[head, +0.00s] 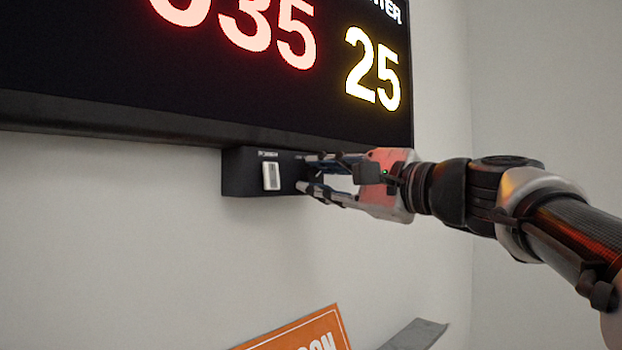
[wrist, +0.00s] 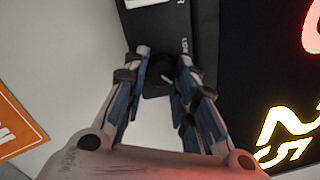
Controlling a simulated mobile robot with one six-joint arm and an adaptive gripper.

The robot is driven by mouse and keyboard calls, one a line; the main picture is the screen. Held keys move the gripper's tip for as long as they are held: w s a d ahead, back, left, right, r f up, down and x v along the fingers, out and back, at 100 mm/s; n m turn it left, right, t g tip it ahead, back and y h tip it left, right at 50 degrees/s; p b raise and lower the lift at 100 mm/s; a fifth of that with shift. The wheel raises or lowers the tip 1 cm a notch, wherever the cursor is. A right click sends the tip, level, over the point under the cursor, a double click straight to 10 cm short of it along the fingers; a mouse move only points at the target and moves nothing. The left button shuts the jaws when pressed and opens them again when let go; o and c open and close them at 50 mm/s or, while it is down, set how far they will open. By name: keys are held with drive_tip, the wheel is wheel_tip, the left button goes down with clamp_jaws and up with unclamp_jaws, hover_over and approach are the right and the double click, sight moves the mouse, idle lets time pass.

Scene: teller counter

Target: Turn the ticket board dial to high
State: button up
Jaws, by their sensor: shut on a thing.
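The ticket board (head: 200,75) is a black wall display with lit red and yellow digits. A small black control box (head: 240,178) sits under its lower edge, with a white power switch (head: 271,177) on its face. My gripper (head: 308,174) reaches in from the right at the box's right end. In the wrist view, the dark dial (wrist: 159,76) is between my fingertips, and my gripper (wrist: 162,70) is shut on it. The lettering beside the dial is partly visible, but its setting cannot be read. In the head view my fingers hide the dial.
An orange sign (head: 300,333) is on the wall below, with a grey strip (head: 415,335) beside it. The board's lower edge (head: 130,120) runs just above my gripper. The wall below the box is bare down to the sign.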

drive_tip(key=o, duration=1.1)
drive_tip(key=v, duration=0.7)
drive_tip(key=shift+s+d, duration=0.1)
drive_tip(key=shift+d, duration=0.05)
drive_tip(key=shift+s, duration=0.1)
